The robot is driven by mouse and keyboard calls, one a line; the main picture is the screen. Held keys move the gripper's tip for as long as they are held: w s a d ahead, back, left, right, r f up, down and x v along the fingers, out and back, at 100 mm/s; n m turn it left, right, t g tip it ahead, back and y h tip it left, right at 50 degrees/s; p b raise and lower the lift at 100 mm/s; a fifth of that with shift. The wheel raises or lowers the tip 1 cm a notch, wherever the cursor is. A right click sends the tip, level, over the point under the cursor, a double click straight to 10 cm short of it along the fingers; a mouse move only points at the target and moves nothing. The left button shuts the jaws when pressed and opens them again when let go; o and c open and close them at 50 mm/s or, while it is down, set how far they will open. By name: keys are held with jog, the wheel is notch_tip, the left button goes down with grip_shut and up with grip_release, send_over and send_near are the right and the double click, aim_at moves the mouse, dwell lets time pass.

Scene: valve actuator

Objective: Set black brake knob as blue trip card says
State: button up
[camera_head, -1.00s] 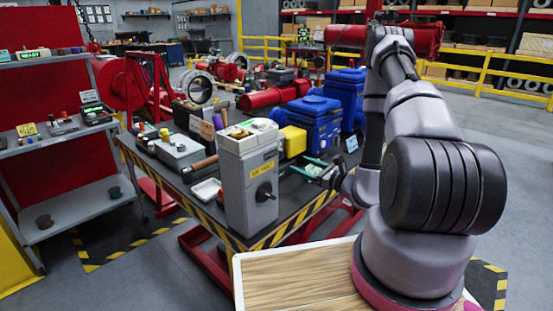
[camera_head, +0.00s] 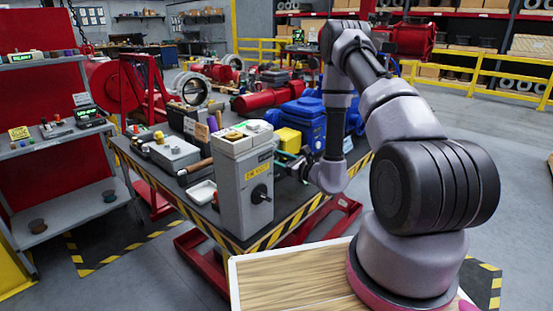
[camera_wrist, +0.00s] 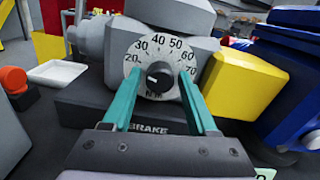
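In the wrist view, the black brake knob (camera_wrist: 159,79) sits at the centre of a round grey dial (camera_wrist: 142,55) numbered 20 to 70. A white mark shows on the knob's left side; its exact reading is unclear. A "BRAKE" label (camera_wrist: 150,129) is below the dial. My gripper (camera_wrist: 161,73) is open, its teal fingers at the left and right of the knob with gaps between. In the head view, my gripper (camera_head: 293,157) is low over the table, partly behind the grey handled box. I cannot make out the blue trip card in the current views.
A yellow block (camera_wrist: 243,84) and a blue housing (camera_wrist: 290,75) stand to the right in the wrist view. A white tray (camera_wrist: 57,73) and an orange-red knob (camera_wrist: 14,79) are at left. The grey handled box (camera_head: 240,190) stands at the table's front edge (camera_head: 290,227).

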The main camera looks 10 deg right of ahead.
grip_shut()
jog(key=shift+f+m, duration=0.1)
jog(key=shift+m, duration=8.7)
jog(key=shift+d, duration=0.1)
jog(key=shift+o, duration=2.1)
grip_release()
